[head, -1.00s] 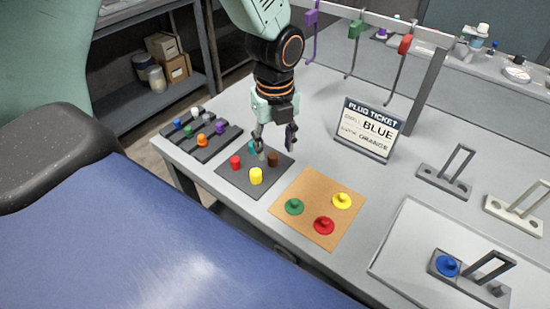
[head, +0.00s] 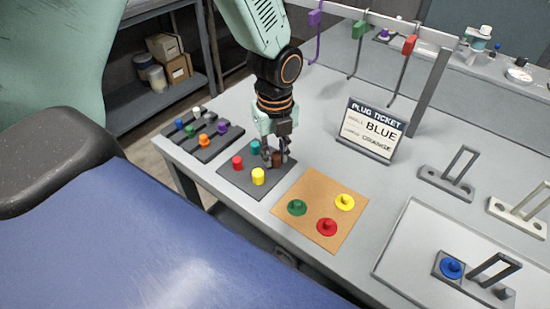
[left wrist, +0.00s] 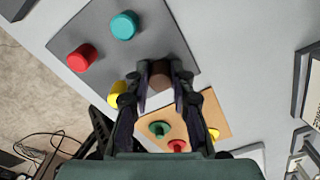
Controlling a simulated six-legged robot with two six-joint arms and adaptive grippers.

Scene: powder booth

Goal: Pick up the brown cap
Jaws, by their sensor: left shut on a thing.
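The brown cap (head: 277,158) is at the right side of the dark grey mat (head: 238,183), between the fingers of my left gripper (head: 275,157). In the left wrist view the brown cap (left wrist: 159,75) sits between the two fingertips (left wrist: 158,78), which are shut on it. I cannot tell whether the cap is still touching the mat. A red cap (head: 237,162), a teal cap (head: 255,146) and a yellow cap (head: 258,176) stand on the same mat. My right gripper is not in view.
A tan board (head: 312,229) holds green, red and yellow plugs in front. A dark rack (head: 187,143) with small coloured plugs is at the left. A plug ticket sign (head: 371,130) stands behind. A tray (head: 405,255) holds a bracket with a blue plug.

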